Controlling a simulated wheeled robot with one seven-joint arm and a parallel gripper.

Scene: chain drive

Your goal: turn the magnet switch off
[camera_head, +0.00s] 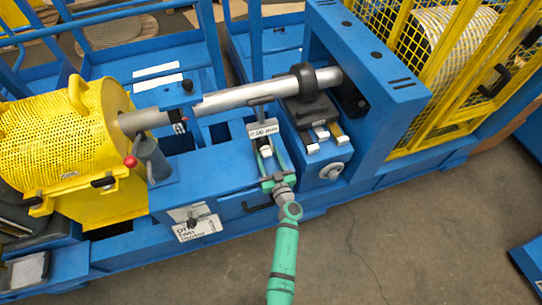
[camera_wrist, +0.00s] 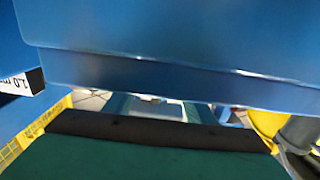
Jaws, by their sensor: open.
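My teal gripper (camera_head: 267,154) is open at the front of the blue machine. Its two fingers reach inward on either side of a small white-and-dark block (camera_head: 265,148), just below a display reading 0.00 mm (camera_head: 262,129). I cannot tell whether the fingers touch the block, or whether it carries the magnet switch. In the wrist view a big blue surface fills the top and hides most of what lies ahead of my gripper (camera_wrist: 157,109). Only short lengths of the teal fingers show under it, apart from each other.
A grey shaft (camera_head: 240,98) runs above my gripper. A red-knobbed lever (camera_head: 130,162) and a labelled panel with a small switch (camera_head: 192,216) are to the left. A round grey knob (camera_head: 332,170) is close on the right. Open floor (camera_head: 400,215) lies at the lower right.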

